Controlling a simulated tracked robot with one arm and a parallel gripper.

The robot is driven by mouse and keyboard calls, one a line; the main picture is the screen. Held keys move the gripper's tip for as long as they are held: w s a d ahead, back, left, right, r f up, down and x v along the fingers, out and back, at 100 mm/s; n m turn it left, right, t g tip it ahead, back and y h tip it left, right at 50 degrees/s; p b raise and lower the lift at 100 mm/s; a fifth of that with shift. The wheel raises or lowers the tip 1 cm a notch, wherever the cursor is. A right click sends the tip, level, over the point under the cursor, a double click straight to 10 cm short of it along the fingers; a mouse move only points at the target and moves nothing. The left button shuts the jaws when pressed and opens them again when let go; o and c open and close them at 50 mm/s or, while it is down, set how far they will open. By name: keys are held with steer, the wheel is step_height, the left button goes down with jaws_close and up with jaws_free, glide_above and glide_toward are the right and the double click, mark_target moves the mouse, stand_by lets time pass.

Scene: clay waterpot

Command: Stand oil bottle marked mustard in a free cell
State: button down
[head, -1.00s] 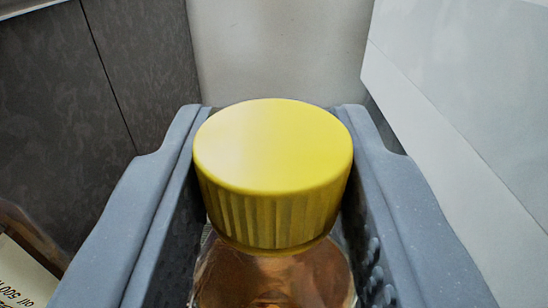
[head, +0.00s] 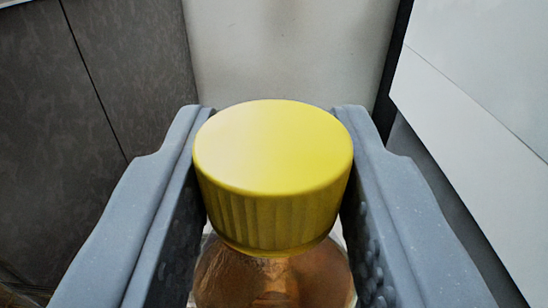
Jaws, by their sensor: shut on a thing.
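A bottle with a ribbed yellow cap (head: 273,150) and a clear body holding amber-brown liquid (head: 275,283) stands between the jaws in the head view. My gripper (head: 273,130) is shut on this bottle, one grey finger on each side of the cap and neck. The bottle's label and lower body are out of view, so I cannot read whether it is marked mustard. No cells show in this view.
A dark grey panelled surface (head: 125,75) fills the left. A pale surface (head: 290,50) lies straight ahead. A white panel (head: 480,85) with a dark gap along its edge stands at the right.

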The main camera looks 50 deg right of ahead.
steer(key=shift+f+b, duration=0.7)
steer(key=shift+f, duration=1.2)
steer(key=c, duration=0.9)
jaws_free()
steer(key=shift+f, duration=0.1)
steer(key=shift+c, duration=0.2)
steer(key=p+v, duration=0.1)
steer(key=v, duration=1.3)
steer(key=shift+d, duration=0.1)
